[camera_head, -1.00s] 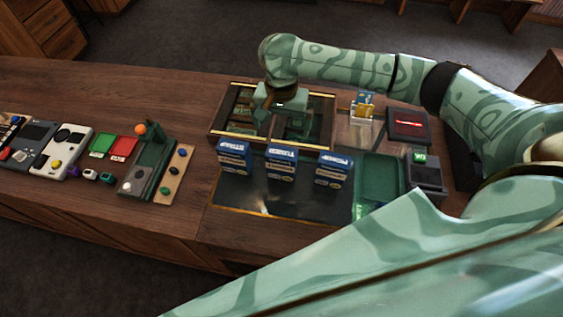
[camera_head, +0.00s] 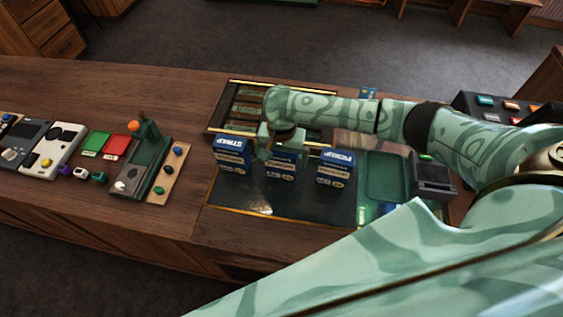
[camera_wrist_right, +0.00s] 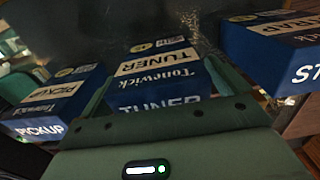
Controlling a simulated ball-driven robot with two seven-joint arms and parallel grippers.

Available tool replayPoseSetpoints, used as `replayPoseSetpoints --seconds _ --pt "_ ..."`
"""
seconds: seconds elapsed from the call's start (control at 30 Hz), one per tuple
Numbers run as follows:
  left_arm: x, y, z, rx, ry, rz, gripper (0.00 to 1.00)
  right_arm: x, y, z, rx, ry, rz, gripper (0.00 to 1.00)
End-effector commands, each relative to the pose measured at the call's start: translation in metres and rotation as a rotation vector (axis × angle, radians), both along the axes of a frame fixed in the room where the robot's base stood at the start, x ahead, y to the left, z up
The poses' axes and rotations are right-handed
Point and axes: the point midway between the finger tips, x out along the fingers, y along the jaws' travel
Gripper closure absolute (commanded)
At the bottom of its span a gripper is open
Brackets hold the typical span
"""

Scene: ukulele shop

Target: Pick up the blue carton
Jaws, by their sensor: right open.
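Three blue cartons stand in a row on a dark mat (camera_head: 225,190). The left one, marked STRAP (camera_head: 232,152), also shows at the right of the wrist view (camera_wrist_right: 275,55). The middle one, marked TUNER (camera_head: 281,170), shows between the fingers in the wrist view (camera_wrist_right: 160,75). The right one, marked PICKUP (camera_head: 335,168), shows at the wrist view's left (camera_wrist_right: 50,102). My right gripper (camera_head: 281,155) is open over the middle carton, covering its upper part; contact cannot be told. My left gripper is out of view.
A glass-topped case (camera_head: 228,115) lies behind the cartons, partly under my arm. A green tray (camera_head: 386,178) and a dark card device (camera_head: 432,178) are to the right. A green stand (camera_head: 146,158) and game consoles (camera_head: 55,150) lie left. Bare wood separates them from the mat.

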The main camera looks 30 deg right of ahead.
Motion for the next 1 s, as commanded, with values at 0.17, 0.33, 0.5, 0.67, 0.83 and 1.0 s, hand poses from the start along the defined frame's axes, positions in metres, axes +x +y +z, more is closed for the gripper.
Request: replayPoseSetpoints --seconds 0.17,0.33,0.5,0.67,0.83,1.0 --pt "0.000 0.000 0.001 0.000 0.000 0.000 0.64 0.000 0.000 0.002 0.000 0.000 0.000 0.14" --pt "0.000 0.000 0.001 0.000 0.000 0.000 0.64 0.000 0.000 0.002 0.000 0.000 0.000 0.49" --pt "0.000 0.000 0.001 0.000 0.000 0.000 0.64 0.000 0.000 0.002 -0.001 -0.001 0.000 0.49" --pt "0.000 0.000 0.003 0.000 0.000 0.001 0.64 0.001 0.000 0.006 0.000 -0.001 0.000 0.49" --pt "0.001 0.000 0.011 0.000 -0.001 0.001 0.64 0.001 0.000 0.027 0.002 -0.001 -0.001 0.49" --pt "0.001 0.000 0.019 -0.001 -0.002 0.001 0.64 0.008 -0.019 0.058 0.000 -0.002 -0.004 0.49"
